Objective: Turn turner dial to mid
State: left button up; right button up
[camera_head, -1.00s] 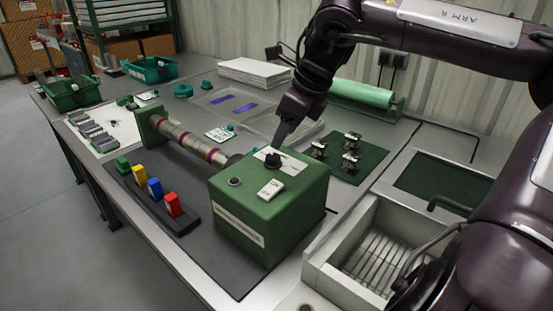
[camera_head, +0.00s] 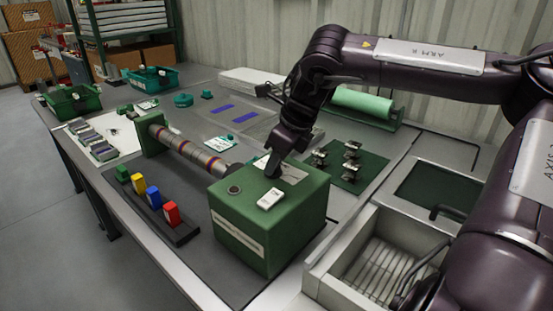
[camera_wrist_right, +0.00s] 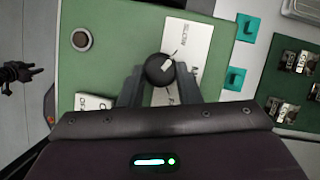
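The turner dial (camera_wrist_right: 155,72) is a round black knob on a white label plate (camera_wrist_right: 198,38) on top of the green turner box (camera_head: 267,232). In the right wrist view its white pointer slants up and right, toward the SLOW end of the label. My right gripper (camera_wrist_right: 160,75) is down at the dial, one finger on each side of the knob. The fingers look apart, with narrow gaps to the knob; contact is not clear. In the head view my right gripper (camera_head: 272,168) hides the dial. My left gripper is not in the head view.
A round button (camera_head: 234,189) and an ON/OFF switch (camera_head: 271,199) sit on the box. A striped rod (camera_head: 190,148) extends left from it. A rack of coloured blocks (camera_head: 170,214) stands in front. A green mat with metal parts (camera_head: 345,178) and a basin (camera_head: 330,285) lie right.

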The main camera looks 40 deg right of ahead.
jog(key=shift+c, duration=1.3)
jog(key=m, duration=0.2)
jog(key=m+h+p, duration=0.1)
jog(key=m, duration=0.1)
jog(key=m+h+p, duration=0.1)
jog(key=shift+a+m, duration=0.25)
jog(key=shift+m, duration=0.15)
jog(key=m+h, duration=0.1)
jog(key=m, duration=0.1)
jog(key=shift+m+p, duration=0.3)
jog(key=shift+p, duration=0.05)
jog(key=shift+a+m+g+h, duration=0.1)
jog(key=shift+m+g+h, duration=0.2)
jog(key=shift+m+h, duration=0.3)
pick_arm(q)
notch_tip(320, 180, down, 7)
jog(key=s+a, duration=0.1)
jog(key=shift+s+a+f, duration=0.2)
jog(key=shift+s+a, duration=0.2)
pick_arm(e)
jog(key=shift+w+a+m, duration=0.1)
jog(key=shift+m, duration=0.9)
jog(key=shift+g, duration=0.3)
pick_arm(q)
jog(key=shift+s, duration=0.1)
